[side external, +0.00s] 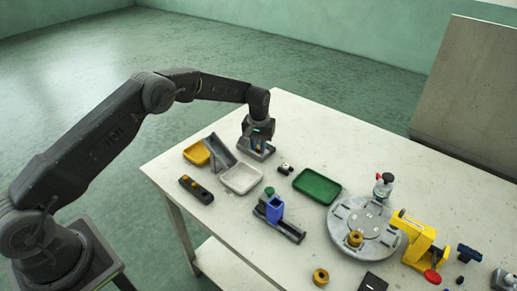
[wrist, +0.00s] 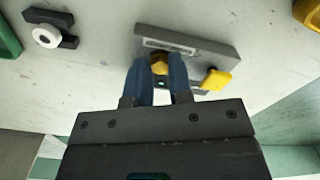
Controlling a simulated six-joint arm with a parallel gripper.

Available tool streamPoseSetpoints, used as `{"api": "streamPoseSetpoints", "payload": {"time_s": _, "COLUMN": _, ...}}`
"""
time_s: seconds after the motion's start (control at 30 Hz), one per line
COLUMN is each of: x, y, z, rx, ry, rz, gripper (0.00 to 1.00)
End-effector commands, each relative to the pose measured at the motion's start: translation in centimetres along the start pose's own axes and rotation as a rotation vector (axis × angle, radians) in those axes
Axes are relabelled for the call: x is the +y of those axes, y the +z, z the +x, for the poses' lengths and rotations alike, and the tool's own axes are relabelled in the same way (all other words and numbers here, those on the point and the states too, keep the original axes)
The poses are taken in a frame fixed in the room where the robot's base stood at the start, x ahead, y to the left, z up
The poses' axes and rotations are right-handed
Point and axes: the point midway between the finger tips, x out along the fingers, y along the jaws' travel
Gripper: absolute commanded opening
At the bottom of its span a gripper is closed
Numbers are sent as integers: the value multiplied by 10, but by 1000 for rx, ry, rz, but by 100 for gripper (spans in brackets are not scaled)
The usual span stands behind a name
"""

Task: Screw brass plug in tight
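A small brass plug (wrist: 158,64) shows between my gripper's fingertips (wrist: 160,67) in the wrist view, at the near edge of a grey block (wrist: 208,45). The blue-grey fingers stand close on both sides of it, and its width fills the narrow gap, so my gripper looks shut on it. The fingers hide much of the plug, and I cannot tell how deep it sits. In the side view my gripper (side external: 259,143) points down at the grey block (side external: 269,152) near the table's far edge, with a bit of brass showing below it.
A green tray (side external: 317,186), a blue fixture (side external: 274,210), a round grey plate (side external: 344,228) and a yellow press (side external: 421,247) stand farther off.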

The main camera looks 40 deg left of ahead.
Motion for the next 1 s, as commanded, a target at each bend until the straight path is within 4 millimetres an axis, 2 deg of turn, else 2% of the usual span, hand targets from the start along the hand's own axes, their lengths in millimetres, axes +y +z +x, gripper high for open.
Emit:
{"api": "streamPoseSetpoints", "payload": {"time_s": 0.07, "x": 0, "y": 0, "z": 0, "rx": 0, "ry": 0, "rz": 0, "gripper": 2}}
{"api": "streamPoseSetpoints", "payload": {"time_s": 0.33, "x": 0, "y": 0, "z": 0, "rx": 0, "ry": 0, "rz": 24, "gripper": 2}}
{"api": "streamPoseSetpoints", "payload": {"time_s": 0.73, "x": 0, "y": 0, "z": 0, "rx": 0, "ry": 0, "rz": 533, "gripper": 2}}
{"api": "streamPoseSetpoints", "payload": {"time_s": 1.0, "x": 0, "y": 0, "z": 0, "rx": 0, "ry": 0, "rz": 614, "gripper": 2}}
